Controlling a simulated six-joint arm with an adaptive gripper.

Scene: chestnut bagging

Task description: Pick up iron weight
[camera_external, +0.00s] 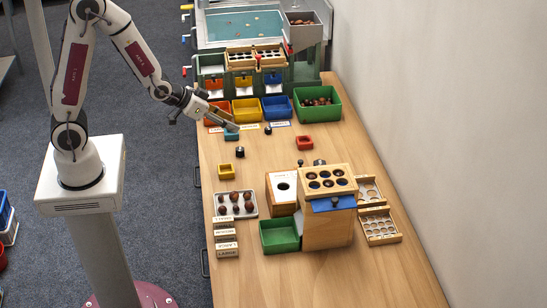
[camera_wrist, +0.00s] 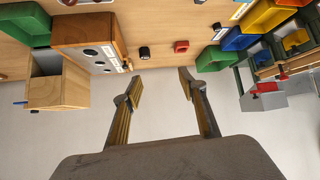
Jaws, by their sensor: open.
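Small dark pieces that could be the iron weight stand on the table: one black piece (camera_external: 240,152) near the yellow dish, another black piece (camera_external: 268,130) in front of the blue bin. I cannot tell which is the weight. In the wrist view a black piece (camera_wrist: 144,53) lies beyond the fingertips, beside a small red dish (camera_wrist: 181,46). My gripper (camera_external: 234,124) is above the far left part of the table, near the small teal dish (camera_external: 231,134). In the wrist view my gripper (camera_wrist: 160,84) has its fingers apart with nothing between them.
Red, yellow (camera_external: 245,110) and blue (camera_external: 277,108) bins and a green bin (camera_external: 318,105) of chestnuts line the back. A wooden box with holes (camera_external: 327,225), a green tray (camera_external: 280,236) and a chestnut tray (camera_external: 236,212) stand nearer. The front table (camera_external: 350,280) is clear.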

